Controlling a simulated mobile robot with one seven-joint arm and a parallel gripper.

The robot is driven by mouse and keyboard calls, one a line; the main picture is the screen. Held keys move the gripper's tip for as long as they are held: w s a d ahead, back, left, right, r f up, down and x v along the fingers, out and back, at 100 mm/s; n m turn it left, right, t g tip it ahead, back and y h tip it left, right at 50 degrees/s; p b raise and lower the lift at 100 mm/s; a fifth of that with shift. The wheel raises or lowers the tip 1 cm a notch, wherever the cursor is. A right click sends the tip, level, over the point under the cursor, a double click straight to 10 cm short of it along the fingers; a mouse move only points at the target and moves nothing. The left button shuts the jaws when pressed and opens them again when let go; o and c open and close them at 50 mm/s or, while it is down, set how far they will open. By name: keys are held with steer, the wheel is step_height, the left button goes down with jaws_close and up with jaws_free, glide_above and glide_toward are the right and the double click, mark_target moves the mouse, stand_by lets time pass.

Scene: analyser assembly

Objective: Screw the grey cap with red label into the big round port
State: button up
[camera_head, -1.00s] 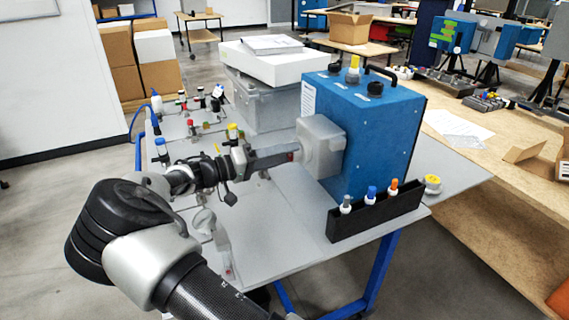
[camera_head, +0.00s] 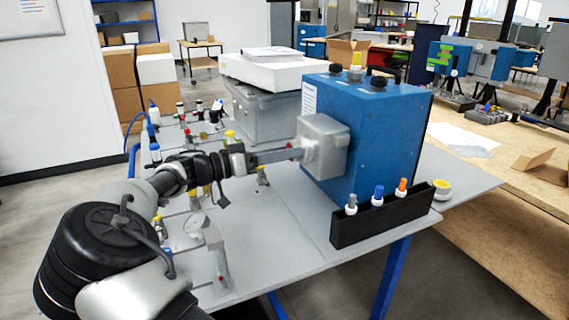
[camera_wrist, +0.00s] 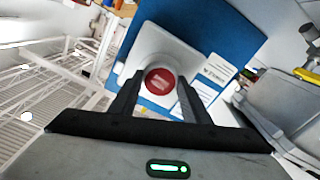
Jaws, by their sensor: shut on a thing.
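The blue analyser box (camera_head: 375,140) stands on the grey table, with a light grey housing (camera_head: 325,146) on its left side. My gripper (camera_head: 290,154) reaches the face of this housing from the left. In the wrist view, my gripper's two dark fingers are closed on either side of the round cap with the red label (camera_wrist: 160,81). The label faces the camera, and the cap sits in front of the middle of the pale housing (camera_wrist: 150,45). The port is hidden behind the cap, so I cannot tell how deep the cap sits.
A black rack (camera_head: 385,216) with grey, blue and orange-topped pieces stands in front of the box. A yellow-and-white round piece (camera_head: 442,190) lies right of it. A grey bin (camera_head: 262,108) stands behind. Several small fittings (camera_head: 195,120) occupy the table's left side.

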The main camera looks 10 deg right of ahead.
steer(key=m, duration=1)
steer(key=shift+m, duration=0.3)
steer(key=o, duration=1.2)
